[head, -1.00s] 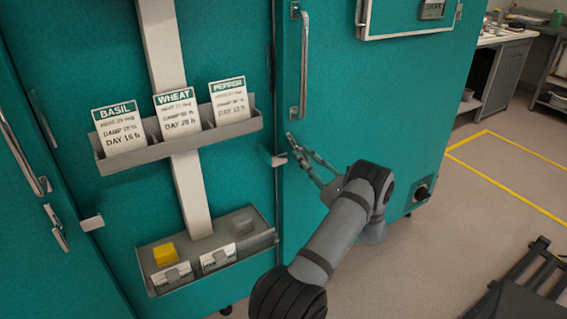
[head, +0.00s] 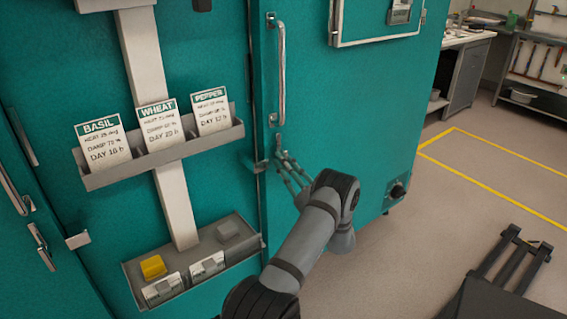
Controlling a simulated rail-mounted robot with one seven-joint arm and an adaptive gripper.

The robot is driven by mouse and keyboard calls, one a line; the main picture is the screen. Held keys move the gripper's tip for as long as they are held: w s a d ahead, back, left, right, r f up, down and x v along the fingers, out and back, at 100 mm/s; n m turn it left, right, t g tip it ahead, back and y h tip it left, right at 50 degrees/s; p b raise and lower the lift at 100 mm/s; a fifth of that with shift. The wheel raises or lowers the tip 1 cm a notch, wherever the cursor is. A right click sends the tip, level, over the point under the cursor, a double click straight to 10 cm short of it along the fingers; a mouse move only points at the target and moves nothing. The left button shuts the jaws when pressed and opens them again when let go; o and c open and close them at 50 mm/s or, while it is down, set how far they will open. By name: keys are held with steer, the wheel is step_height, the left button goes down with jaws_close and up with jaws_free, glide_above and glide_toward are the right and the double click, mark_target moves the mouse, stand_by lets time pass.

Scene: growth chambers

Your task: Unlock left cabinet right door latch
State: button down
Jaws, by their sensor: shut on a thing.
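The teal door (head: 345,110) right of the card racks has a tall vertical handle (head: 281,75). Below that handle is a small latch lever (head: 278,143), mostly hidden by my fingers. A metal catch (head: 254,166) juts out at the door's left edge. My gripper (head: 282,161) is at this latch, its fingers close together and shut on the lever. The contact itself is small and partly hidden. At the far left, another teal door has a handle (head: 12,190) and a latch (head: 42,246), with a separate catch (head: 78,240) beside it.
Between the doors, an upper rack (head: 165,157) holds BASIL, WHEAT and PEPPER cards. A lower tray (head: 205,245) holds a yellow block (head: 153,267) and grey blocks. A dark frame (head: 505,275) lies at lower right. Floor inside the yellow lines (head: 490,160) is clear.

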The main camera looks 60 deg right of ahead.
steer(key=shift+w+a+f+y, duration=0.2)
steer(key=shift+w+a+y, duration=0.05)
steer(key=shift+a+y, duration=0.05)
steer(key=c, duration=1.7)
jaws_free()
steer(key=shift+r, duration=0.1)
steer(key=o, duration=0.3)
steer(key=shift+s+d, duration=0.15)
steer(key=v, duration=1.2)
